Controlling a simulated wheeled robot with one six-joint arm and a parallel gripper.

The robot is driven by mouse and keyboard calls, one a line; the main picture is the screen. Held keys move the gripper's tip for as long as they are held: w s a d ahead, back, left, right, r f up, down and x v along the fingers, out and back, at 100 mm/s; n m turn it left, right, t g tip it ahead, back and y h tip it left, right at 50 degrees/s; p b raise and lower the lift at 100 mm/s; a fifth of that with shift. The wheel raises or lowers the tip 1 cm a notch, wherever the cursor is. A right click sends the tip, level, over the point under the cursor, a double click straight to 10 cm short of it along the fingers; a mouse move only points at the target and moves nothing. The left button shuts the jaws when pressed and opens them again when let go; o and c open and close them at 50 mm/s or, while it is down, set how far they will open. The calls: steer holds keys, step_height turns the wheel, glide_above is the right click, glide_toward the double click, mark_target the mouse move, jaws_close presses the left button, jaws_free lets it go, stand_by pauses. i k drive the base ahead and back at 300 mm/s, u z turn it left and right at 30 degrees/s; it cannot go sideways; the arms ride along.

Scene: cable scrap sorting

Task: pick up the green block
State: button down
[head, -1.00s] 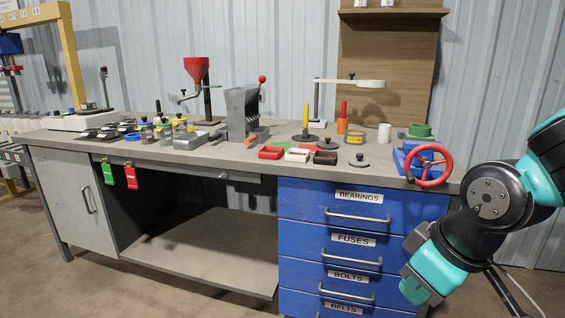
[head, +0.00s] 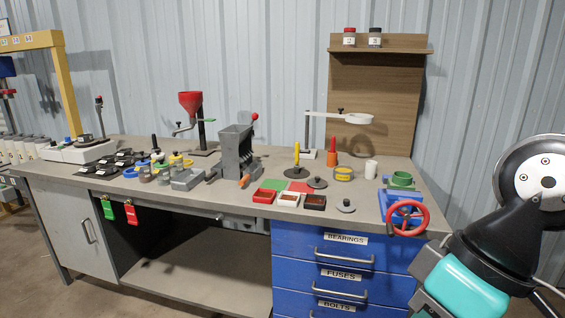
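No plain green block stands out. A small flat green piece (head: 274,184) lies on the bench behind the red tray, and I cannot tell whether it is a block or a tray. My arm shows at the lower right in the head view, in front of the bench's right end and well apart from both green things. My gripper's fingers cannot be made out.
The vise's red handwheel (head: 408,218) juts out near my arm. Jars and black discs crowd the left.

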mark_target(400, 179)
steer(key=u, duration=0.65)
steer(key=i, duration=1.35)
steer(key=z, duration=0.85)
steer(key=i, duration=0.35)
steer(key=z, duration=0.4)
